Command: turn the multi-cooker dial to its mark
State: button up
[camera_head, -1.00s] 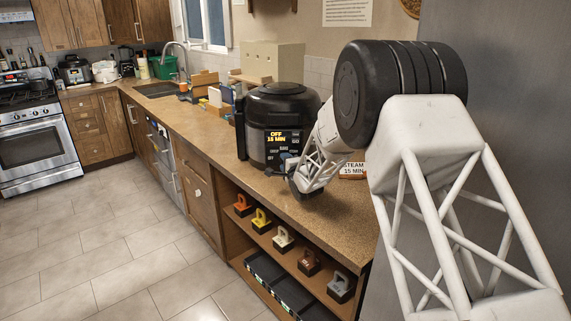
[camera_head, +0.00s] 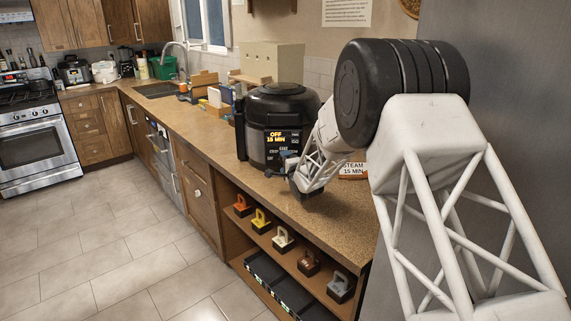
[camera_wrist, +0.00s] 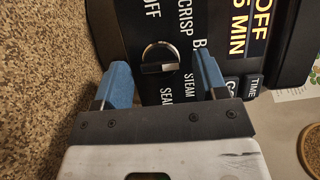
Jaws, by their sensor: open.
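The black multi-cooker (camera_head: 281,110) stands on the counter, and its display (camera_head: 277,136) reads OFF and 15 MIN. In the wrist view its dial (camera_wrist: 159,58) is a round knob with a bright rim, among printed words such as OFF, CRISP, STEAM and SEAR. My gripper (camera_wrist: 160,78) is open, with one blue finger on each side of the dial. The fingers look apart from the dial, and their depth relative to it is unclear. In the head view my gripper (camera_head: 289,166) is at the cooker's front, and my arm hides the dial. A sign reading STEAM 15 MIN (camera_head: 352,169) stands behind my arm.
The speckled counter (camera_head: 335,210) is clear in front of the cooker. Boxes (camera_head: 222,98) stand left of it. A shelf below holds several colored handled blocks (camera_head: 261,222). A grey wall panel (camera_head: 510,80) is close on the right.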

jog(key=shift+v, duration=3.8)
jog(key=shift+r, duration=0.15)
jog(key=s+d+r+n+g+h, duration=0.3)
jog(key=s+d+r+n+h, duration=0.2)
jog(key=s+r, duration=0.65)
jog(key=s+d+r+n+g+h, duration=0.1)
jog(key=s+d+r+n+g, duration=0.2)
jog(key=s, duration=0.6)
jog(key=s+d+r+n+g+h, duration=0.1)
jog(key=s+d+r+n, duration=0.3)
jog(key=s, duration=0.5)
jog(key=s+d+f+g, duration=0.2)
jog(key=s+d, duration=0.1)
jog(key=s, duration=0.7)
jog(key=s+d+f+g+h, duration=0.1)
jog(key=s+d, duration=0.3)
jog(key=s, duration=0.6)
jog(key=s+d+f+g, duration=0.2)
jog(key=s+d+g, duration=0.1)
jog(key=s, duration=0.8)
jog(key=shift+d+f, duration=0.4)
jog(key=shift+d, duration=0.2)
